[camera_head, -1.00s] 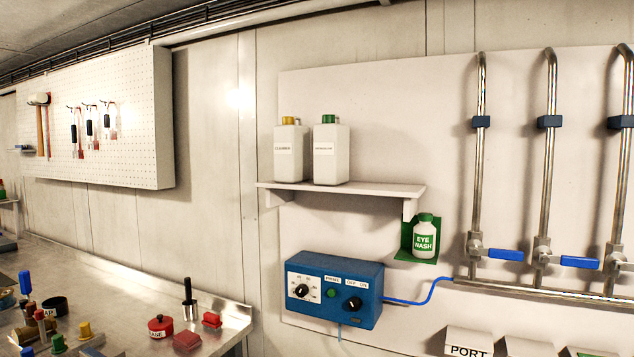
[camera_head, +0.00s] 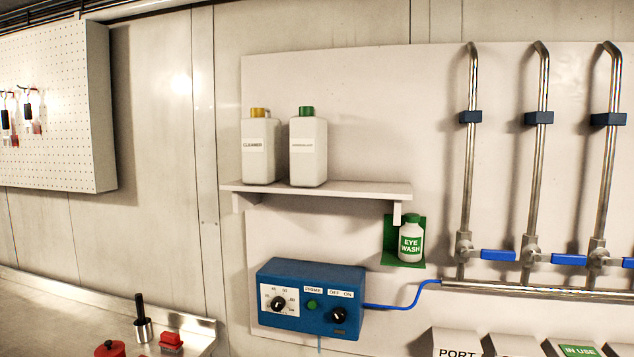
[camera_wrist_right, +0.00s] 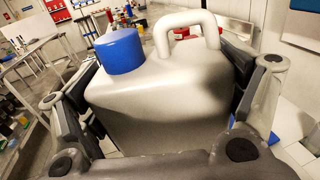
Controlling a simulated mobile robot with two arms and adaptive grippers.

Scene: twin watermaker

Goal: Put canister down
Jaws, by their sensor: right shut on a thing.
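A white canister (camera_wrist_right: 165,95) with a blue cap (camera_wrist_right: 119,50) and a moulded top handle fills the middle of the right wrist view. My right gripper (camera_wrist_right: 172,90) is shut on it, with one dark finger pad on its left side and one on its right. The canister's lower part is hidden behind the gripper body. Neither gripper nor the canister shows in the head view.
A shelf (camera_head: 350,190) holds two white bottles. A blue control box (camera_head: 310,298), an eye wash bottle (camera_head: 411,240) and steel pipes with blue-handled valves line the wall. A steel bench (camera_head: 60,320) at lower left bears red items. The right wrist view shows tables behind the canister.

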